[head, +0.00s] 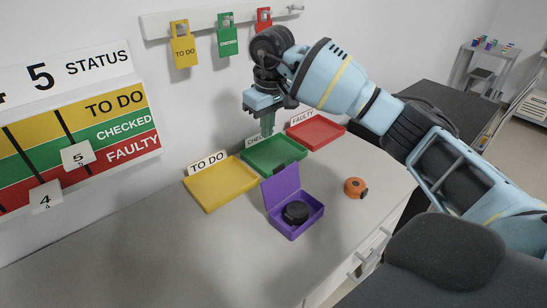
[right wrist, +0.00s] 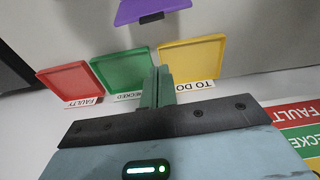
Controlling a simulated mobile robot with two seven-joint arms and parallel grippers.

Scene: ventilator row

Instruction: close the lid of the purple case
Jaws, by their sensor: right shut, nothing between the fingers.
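The purple case (head: 292,233) stands on the grey counter with its lid (head: 281,187) open, standing up and tilted back. A round black object (head: 295,211) lies inside the case. Part of the purple lid (right wrist: 135,12) also shows at the top edge of the right wrist view, with a dark tab on it. My right gripper (head: 268,132) is shut and empty, with green fingers pointing down above the green tray, behind the case and apart from it. Its fingers (right wrist: 162,78) show pressed together in the right wrist view. My left gripper is not in view.
Yellow (head: 223,190), green (head: 262,166) and red (head: 328,141) trays with labels stand along the wall. An orange round object (head: 355,187) lies right of the case. Padlocks (head: 183,50) hang on a rail above. The counter in front and left is clear.

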